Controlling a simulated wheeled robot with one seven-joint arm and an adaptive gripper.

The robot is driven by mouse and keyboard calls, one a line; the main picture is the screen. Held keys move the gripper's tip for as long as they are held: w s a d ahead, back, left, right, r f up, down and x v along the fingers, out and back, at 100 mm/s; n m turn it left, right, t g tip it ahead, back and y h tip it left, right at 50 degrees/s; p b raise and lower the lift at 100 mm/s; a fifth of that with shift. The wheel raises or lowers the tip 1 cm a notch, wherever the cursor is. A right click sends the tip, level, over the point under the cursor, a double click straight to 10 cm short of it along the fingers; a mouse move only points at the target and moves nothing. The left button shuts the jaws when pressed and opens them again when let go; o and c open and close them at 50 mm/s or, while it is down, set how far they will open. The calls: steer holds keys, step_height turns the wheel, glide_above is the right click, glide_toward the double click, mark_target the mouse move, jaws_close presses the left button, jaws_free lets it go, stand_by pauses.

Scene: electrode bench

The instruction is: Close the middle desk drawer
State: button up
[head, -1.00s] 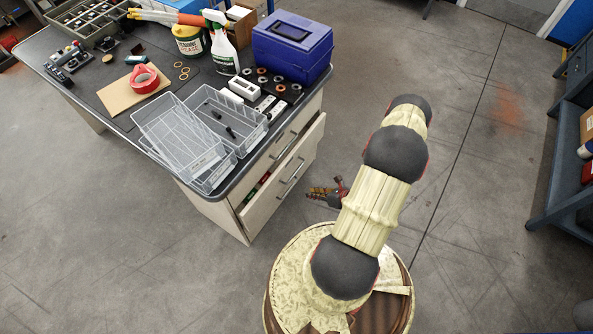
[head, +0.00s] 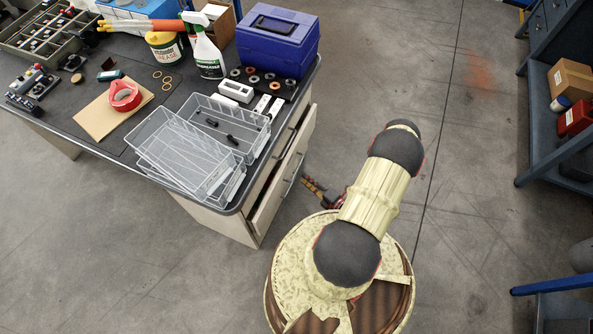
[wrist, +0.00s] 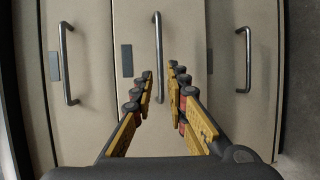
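The middle desk drawer (head: 282,181) stands pulled out from the desk side in the head view, with a gap above its front. In the wrist view its pale front (wrist: 140,95) fills the centre, with a dark vertical bar handle (wrist: 157,45). My gripper (wrist: 161,78) is open and empty; its two fingers point at this front, one on each side of the handle's line in the picture. Whether they touch the handle or the front I cannot tell. In the head view my gripper (head: 322,195) is low beside the drawer, partly hidden by my arm.
Neighbouring drawer fronts lie left (wrist: 85,110) and right (wrist: 240,115) in the wrist view, each with a bar handle. The desktop (head: 60,120) holds clear trays (head: 175,155), a blue box (head: 277,45) and a spray bottle (head: 207,50). Open floor lies right of my arm.

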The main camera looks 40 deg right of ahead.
mark_target(296, 171)
steer(key=shift+w+f+b, duration=0.25)
steer(key=shift+w+b, duration=0.05)
steer(key=shift+w, duration=0.9)
steer(key=shift+w+f+b, duration=0.2)
steer(key=shift+w+b, duration=0.15)
steer(key=shift+w, duration=0.85)
steer(key=shift+w+f+b, duration=0.25)
steer(key=shift+w+b, duration=0.05)
steer(key=shift+w, duration=0.9)
steer(key=shift+c, duration=1.1)
jaws_close()
